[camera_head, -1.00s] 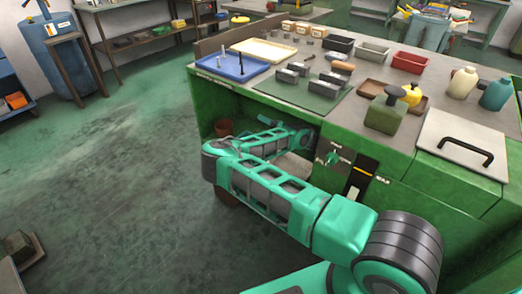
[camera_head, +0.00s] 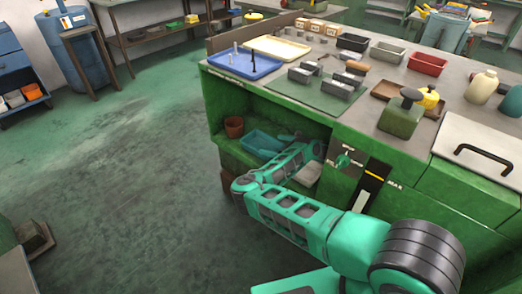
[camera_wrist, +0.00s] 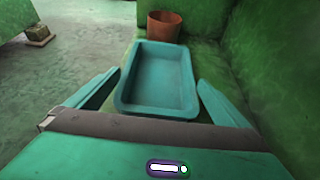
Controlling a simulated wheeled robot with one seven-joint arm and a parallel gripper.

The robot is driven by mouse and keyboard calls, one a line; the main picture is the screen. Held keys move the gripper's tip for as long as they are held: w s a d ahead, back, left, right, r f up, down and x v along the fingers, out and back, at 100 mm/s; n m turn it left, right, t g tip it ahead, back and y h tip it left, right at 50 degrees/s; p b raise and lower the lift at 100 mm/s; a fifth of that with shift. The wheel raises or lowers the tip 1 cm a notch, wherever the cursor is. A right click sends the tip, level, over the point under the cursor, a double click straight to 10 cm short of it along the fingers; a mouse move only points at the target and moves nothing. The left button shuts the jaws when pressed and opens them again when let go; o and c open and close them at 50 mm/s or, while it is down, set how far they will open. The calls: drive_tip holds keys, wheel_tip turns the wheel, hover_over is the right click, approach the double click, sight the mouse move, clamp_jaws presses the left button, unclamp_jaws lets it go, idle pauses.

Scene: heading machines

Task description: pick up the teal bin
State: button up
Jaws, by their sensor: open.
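The teal bin (camera_wrist: 158,78) is an empty, open-topped rectangular tray in the wrist view, lying on the green shelf inside the bench. It also shows in the head view (camera_head: 262,143), partly hidden by my arm. My gripper (camera_wrist: 158,98) is open, with one teal finger on each side of the bin's near end. The fingers look apart from the bin's walls, and nothing is held. In the head view the gripper is inside the shelf opening and hard to make out behind my arm.
A terracotta pot (camera_wrist: 164,26) stands just beyond the bin, also seen in the head view (camera_head: 234,127). Green cabinet walls close in at the right and above. A lever panel (camera_head: 357,180) is right of the opening. The bench top (camera_head: 455,103) carries trays, blocks and bottles.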

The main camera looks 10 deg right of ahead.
sight(263, 143)
drive_tip(key=shift+x, duration=3.9)
drive_tip(key=shift+f, duration=0.1)
drive_tip(key=c, duration=0.9)
